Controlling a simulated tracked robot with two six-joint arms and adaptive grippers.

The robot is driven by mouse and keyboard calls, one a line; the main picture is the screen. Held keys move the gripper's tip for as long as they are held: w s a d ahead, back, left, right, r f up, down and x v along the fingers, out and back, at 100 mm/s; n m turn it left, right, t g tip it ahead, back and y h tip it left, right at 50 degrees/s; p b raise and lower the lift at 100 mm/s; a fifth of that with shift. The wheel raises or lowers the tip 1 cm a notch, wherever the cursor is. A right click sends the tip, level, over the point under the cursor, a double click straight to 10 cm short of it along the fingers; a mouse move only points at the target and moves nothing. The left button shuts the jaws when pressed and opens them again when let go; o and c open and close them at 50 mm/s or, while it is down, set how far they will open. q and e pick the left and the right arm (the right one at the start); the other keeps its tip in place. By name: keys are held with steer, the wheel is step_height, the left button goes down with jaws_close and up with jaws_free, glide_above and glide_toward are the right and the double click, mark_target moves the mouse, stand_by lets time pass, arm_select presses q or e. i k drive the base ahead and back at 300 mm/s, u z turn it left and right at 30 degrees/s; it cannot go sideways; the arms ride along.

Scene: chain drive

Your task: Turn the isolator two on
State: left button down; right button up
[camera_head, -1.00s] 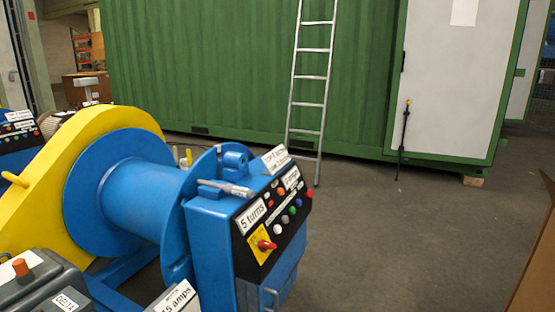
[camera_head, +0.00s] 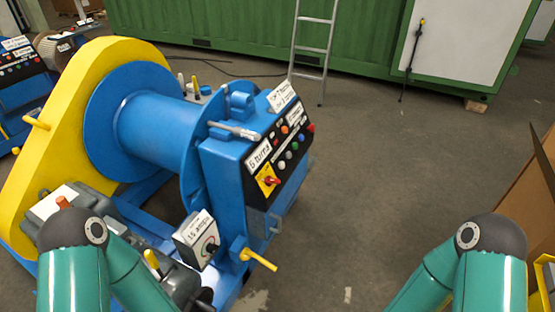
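A blue winch machine with a drum (camera_head: 155,125) and a yellow side cover (camera_head: 50,140) stands at the left. Its control panel (camera_head: 283,150) is black with coloured buttons and a sign that seems to read "6 turns" or "5 turns". A red rotary switch on a yellow plate (camera_head: 267,181) sits at the panel's lower left. Below it, a grey box (camera_head: 196,240) labelled "1.5 amps" carries a dial. No label "isolator two" is readable. My two teal arms show at the bottom left and bottom right; neither gripper is in view.
A second blue machine (camera_head: 18,85) with buttons stands at the far left. A yellow handle (camera_head: 262,260) sticks out low on the winch. A ladder (camera_head: 313,48) leans at the green container (camera_head: 240,25). A cardboard box (camera_head: 530,190) is at the right. The middle floor is clear.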

mark_target(269, 182)
steer(key=z, duration=0.55)
steer(key=i, duration=0.15)
steer(key=u, duration=3.05)
steer(key=k, duration=0.1)
steer(key=z, duration=1.2)
steer(key=k, duration=1.1)
steer(key=z, duration=0.65)
steer(key=i, duration=1.45)
steer(key=u, duration=0.25)
